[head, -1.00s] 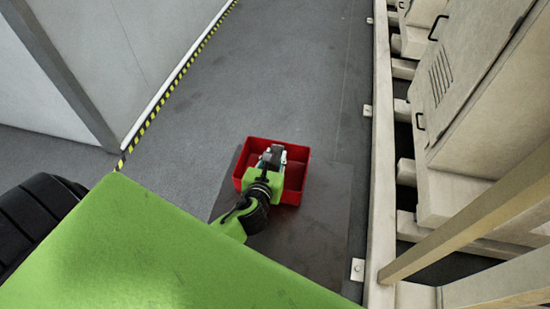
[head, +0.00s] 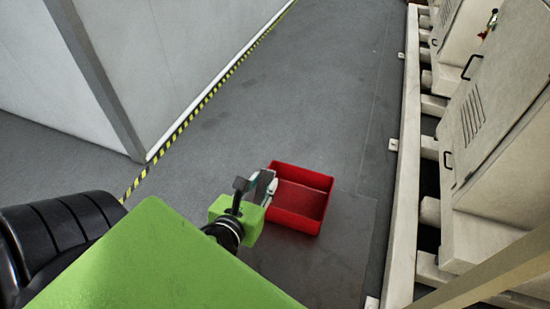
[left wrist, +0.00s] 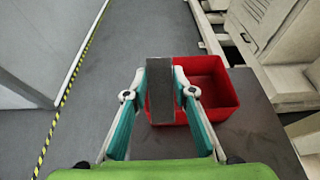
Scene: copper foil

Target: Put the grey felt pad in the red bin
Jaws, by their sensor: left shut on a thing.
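The grey felt pad (left wrist: 160,92) is a flat grey strip, upright between the fingertips of my left gripper (left wrist: 160,88) in the left wrist view. The gripper is shut on it. The red bin (left wrist: 222,92) is an open box, partly hidden behind the pad and fingers there. My right gripper is not in view.
A pale rail (head: 405,180) and beige cabinets (head: 500,130) run along the right. A grey wall (head: 170,60) with yellow-black edge tape stands at the left. The grey floor (head: 310,90) beyond the bin is clear.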

